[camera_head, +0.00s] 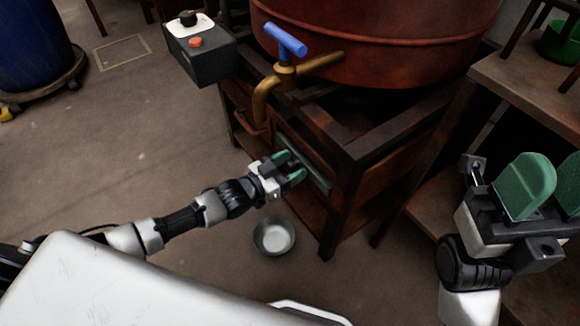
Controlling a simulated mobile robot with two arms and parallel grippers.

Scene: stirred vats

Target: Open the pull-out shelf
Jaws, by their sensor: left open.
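The pull-out shelf sits in the dark wooden stand under the red vat. A grey-green bar (318,178), which looks like its handle, runs along the stand's front, and the shelf looks closed. My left gripper (291,167) is open, its two green fingertips apart and right in front of the bar's left part. I cannot tell whether they touch the bar or reach around it. My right gripper (558,190) is at the right edge, away from the stand, with its green fingers apart and nothing seen between them; it is partly cut off.
The red vat (385,40) stands on the stand (337,222). A brass tap (285,80) with a blue lever sticks out above the bar. A metal bowl (274,237) is on the floor below. A control box (205,55) is at upper left.

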